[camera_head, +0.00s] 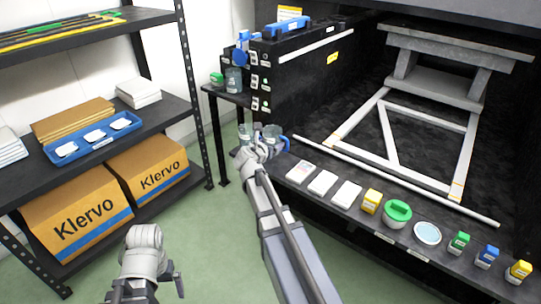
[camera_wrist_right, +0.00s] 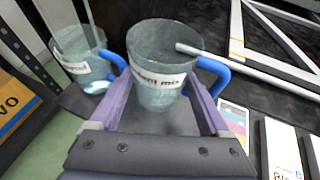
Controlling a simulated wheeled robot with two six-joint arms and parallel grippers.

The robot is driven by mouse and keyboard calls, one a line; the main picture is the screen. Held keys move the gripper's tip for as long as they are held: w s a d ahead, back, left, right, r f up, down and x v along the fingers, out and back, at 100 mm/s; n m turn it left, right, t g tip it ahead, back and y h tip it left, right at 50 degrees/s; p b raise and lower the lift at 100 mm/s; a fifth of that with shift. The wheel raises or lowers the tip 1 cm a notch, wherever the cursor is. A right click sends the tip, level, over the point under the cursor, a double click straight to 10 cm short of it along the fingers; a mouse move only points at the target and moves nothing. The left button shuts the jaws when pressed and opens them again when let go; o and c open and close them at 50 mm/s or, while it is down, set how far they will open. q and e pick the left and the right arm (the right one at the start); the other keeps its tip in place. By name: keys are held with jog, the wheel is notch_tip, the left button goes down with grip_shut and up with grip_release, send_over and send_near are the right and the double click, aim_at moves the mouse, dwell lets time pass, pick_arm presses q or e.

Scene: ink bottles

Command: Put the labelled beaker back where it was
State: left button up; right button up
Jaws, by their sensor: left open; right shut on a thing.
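My right gripper (camera_wrist_right: 160,115) is shut on a beaker (camera_wrist_right: 160,65) with a blue handle on its right side. Its white label (camera_wrist_right: 157,77) is partly cut off, and the readable part ends in "mix". In the head view this beaker (camera_head: 272,131) is small and partly hidden by the gripper (camera_head: 262,143), at the left end of the black ledge. A second labelled beaker (camera_wrist_right: 76,58) with a blue handle stands upright to its left, apart from the fingers. Its label is too blurred to read fully. My left gripper (camera_head: 147,291) is open and empty above the floor.
The ledge (camera_head: 335,215) carries white cards (camera_head: 322,182), a yellow box (camera_head: 371,201), a green-lidded tub (camera_head: 397,214), a dish (camera_head: 427,233) and small bottles (camera_head: 459,243). A glass (camera_head: 234,80) stands on a side stand (camera_head: 212,91). A shelf with cartons (camera_head: 78,211) is at left.

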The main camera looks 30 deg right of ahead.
jog(key=shift+f+b, duration=1.55)
jog(key=shift+f, duration=0.25)
jog(key=shift+f, duration=0.2)
jog(key=o, duration=1.3)
jog(key=shift+o, duration=0.2)
jog(key=shift+r, duration=0.1)
jog(key=shift+r, duration=0.2)
jog(key=p+v, duration=0.4)
jog(key=v, duration=0.8)
jog(key=shift+p, duration=0.35)
